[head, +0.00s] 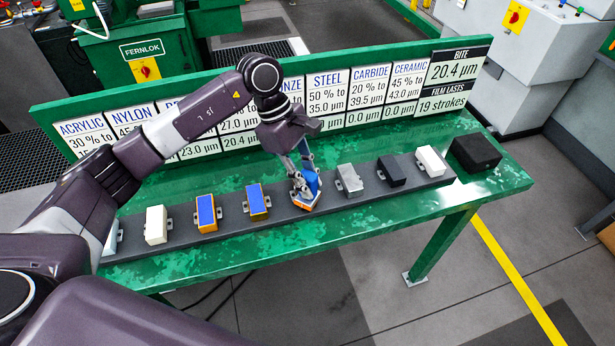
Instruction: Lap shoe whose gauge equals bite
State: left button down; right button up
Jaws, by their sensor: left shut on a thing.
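A dark rail (285,221) on the green table carries a row of small block shoes. From left they are a pale clear one (112,238), a white one (156,225), two orange ones with blue tops (207,212) (257,201), then grey (349,180), dark (391,170) and white (430,160). My left gripper (305,186) points down, shut on another blue-topped orange shoe (306,203) between the second blue-topped one and the grey one. Its fingers partly hide it; I cannot tell whether it touches the rail. My right gripper is not in view.
The board behind reads bite 20.4 µm (456,70) and film lasts 19 strokes (453,103). A lower label reads 20.4 µm (240,141); my left arm hides some labels. A black block (475,153) sits past the rail's right end. The table front is clear.

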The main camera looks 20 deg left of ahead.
aim_at(309, 172)
pick_arm(q)
notch_tip(309, 172, up, 3)
jog(key=shift+w+f, duration=0.15)
jog(key=shift+f, duration=0.05)
jog(key=shift+w+a+r+p, duration=0.1)
jog(key=shift+a+r+p, duration=0.05)
jog(key=shift+r+p, duration=0.15)
jog(key=shift+w+a+r+p, duration=0.1)
jog(key=shift+r+p, duration=0.05)
jog(key=shift+r, duration=0.2)
notch_tip(309, 172, up, 2)
jog(key=shift+s+d+p, duration=0.1)
jog(key=shift+p, duration=0.25)
jog(key=shift+r+p, duration=0.45)
jog(key=shift+r, duration=0.7)
